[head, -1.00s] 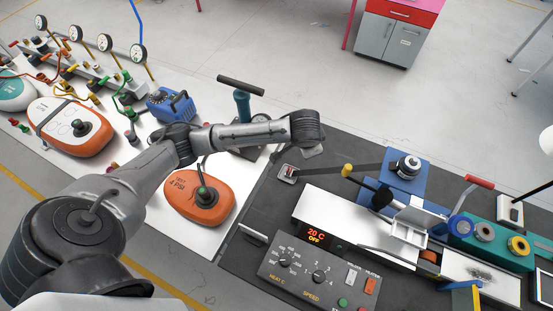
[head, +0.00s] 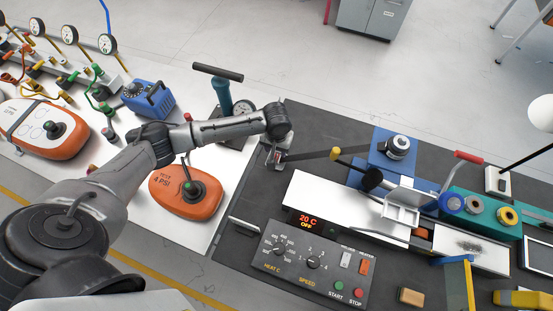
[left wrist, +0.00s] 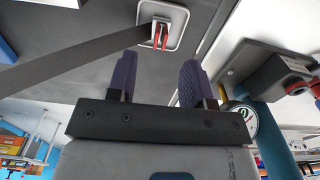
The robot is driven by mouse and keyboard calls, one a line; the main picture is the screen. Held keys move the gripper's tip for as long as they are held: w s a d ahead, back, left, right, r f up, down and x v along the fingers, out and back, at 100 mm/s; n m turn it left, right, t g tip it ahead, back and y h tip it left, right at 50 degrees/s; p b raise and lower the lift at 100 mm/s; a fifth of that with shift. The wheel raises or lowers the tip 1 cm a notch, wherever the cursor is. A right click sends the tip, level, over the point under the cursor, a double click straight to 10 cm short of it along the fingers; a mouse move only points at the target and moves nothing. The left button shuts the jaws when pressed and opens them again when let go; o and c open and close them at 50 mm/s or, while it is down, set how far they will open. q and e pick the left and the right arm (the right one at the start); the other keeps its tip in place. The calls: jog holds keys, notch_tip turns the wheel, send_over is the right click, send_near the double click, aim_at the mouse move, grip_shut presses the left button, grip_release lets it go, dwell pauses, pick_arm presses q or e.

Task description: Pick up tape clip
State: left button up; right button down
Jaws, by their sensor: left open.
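What I take to be the tape clip (head: 275,157) is a small pale plate with red parts, at the left end of a dark grey strip (head: 318,154). In the left wrist view the clip (left wrist: 161,34) shows two red prongs on a white-framed square. The strip runs left from it there. My left gripper (head: 278,134) is above and just behind the clip in the head view, its fingers mostly hidden by the wrist. In the left wrist view its purple fingers (left wrist: 158,80) are apart and empty, with the clip beyond their tips. My right gripper does not show.
A hand pump (head: 222,95) stands behind the left gripper. A control panel (head: 318,262) and a welding machine with a white plate (head: 330,205) lie to the right.

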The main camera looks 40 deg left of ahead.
aim_at(276, 157)
pick_arm(q)
jog(key=shift+a+f+b, duration=0.15)
jog(key=shift+f+b, duration=0.3)
jog(key=shift+f, duration=3.2)
grip_shut()
